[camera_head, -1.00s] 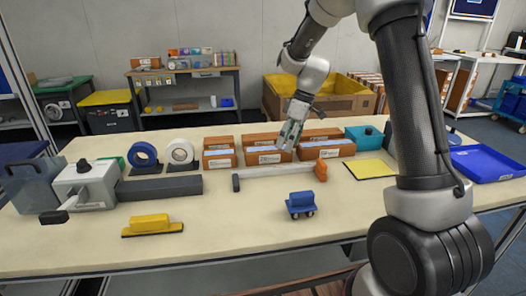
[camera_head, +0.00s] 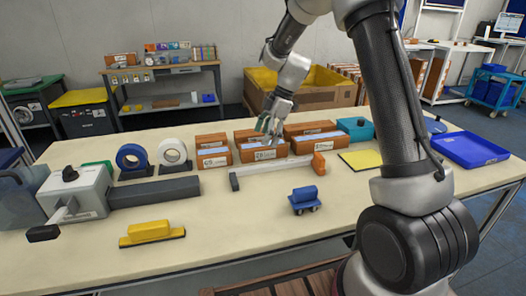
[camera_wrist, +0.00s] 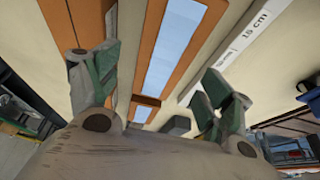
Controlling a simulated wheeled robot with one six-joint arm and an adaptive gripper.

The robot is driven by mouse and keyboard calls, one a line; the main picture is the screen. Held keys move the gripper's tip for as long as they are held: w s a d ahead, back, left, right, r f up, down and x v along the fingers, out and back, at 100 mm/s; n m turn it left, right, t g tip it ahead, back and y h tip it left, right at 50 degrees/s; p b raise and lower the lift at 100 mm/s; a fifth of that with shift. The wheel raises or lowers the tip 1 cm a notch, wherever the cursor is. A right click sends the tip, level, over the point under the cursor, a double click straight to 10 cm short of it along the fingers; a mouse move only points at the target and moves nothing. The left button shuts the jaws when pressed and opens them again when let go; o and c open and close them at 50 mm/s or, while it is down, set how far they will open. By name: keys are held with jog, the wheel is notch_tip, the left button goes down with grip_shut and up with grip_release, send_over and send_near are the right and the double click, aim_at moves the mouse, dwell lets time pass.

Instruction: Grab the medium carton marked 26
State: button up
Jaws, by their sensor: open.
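Brown cartons with pale blue tops stand in two rows at the middle back of the table. The front row has a left carton (camera_head: 214,159), a middle carton (camera_head: 262,153) and a right carton (camera_head: 318,145). Their white labels are too small for me to read the number 26. My gripper (camera_head: 266,126) is open and empty, above the middle carton and pointing down. In the wrist view, my gripper (camera_wrist: 167,74) has its green-grey fingers apart, with a long brown carton (camera_wrist: 171,50) lying between them in the picture. I cannot tell the exact height gap.
A white bar with an orange end (camera_head: 272,175) lies just in front of the cartons. Tape rolls (camera_head: 173,152) stand left, a teal box (camera_head: 356,128) right. The front middle is mostly clear.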

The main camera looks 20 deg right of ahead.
aim_at(263, 150)
jog(key=x, duration=0.4)
jog(key=shift+d+f, duration=0.1)
jog(key=shift+d, duration=0.1)
jog(key=c, duration=1.4)
jog(key=shift+o, duration=0.2)
